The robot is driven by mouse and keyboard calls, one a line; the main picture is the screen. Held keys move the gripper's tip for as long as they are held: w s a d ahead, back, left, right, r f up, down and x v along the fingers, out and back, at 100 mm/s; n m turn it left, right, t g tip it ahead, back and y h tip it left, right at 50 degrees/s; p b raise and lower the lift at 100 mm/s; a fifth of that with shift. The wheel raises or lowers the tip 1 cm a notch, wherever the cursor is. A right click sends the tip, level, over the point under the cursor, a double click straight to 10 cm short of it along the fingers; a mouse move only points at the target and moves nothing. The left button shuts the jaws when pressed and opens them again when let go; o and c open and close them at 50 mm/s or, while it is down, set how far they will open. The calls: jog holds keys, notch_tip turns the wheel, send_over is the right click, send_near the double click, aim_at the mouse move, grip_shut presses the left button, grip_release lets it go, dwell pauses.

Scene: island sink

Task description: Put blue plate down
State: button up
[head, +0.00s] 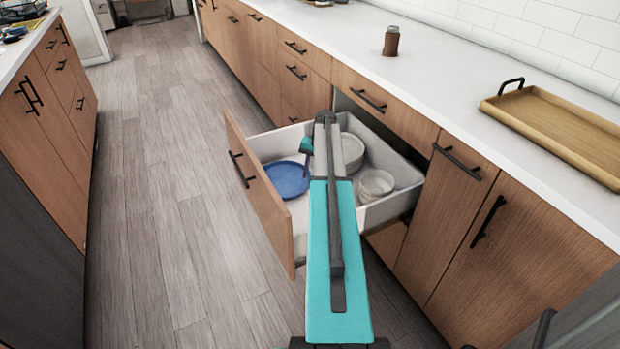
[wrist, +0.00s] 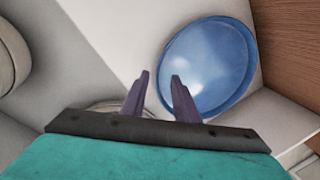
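The blue plate (head: 287,180) lies flat in the front left part of the open drawer (head: 375,213) in the head view. In the wrist view the plate (wrist: 210,65) is at the upper right, by the drawer's wooden front. My gripper (head: 308,165) is over the drawer, close to the plate's right side. In the wrist view my gripper's (wrist: 160,76) two fingers stand apart with a gap between them, near the plate's left rim; the right finger overlaps the plate. It holds nothing that I can see. Whether a finger touches the rim is unclear.
White dishes (head: 375,185) stand at the drawer's right, and more pale bowls (head: 350,150) sit at its back, partly behind my arm. A wooden tray (head: 558,130) and a brown jar (head: 391,41) are on the counter. The floor left of the drawer is clear.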

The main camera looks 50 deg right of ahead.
notch_tip(320, 180, up, 8)
jog(key=s, duration=0.1)
jog(key=shift+s+d+p, duration=0.25)
jog(key=shift+d+p, duration=0.05)
jog(key=shift+p, duration=0.1)
jog(key=shift+r, duration=0.1)
dwell(0.5)
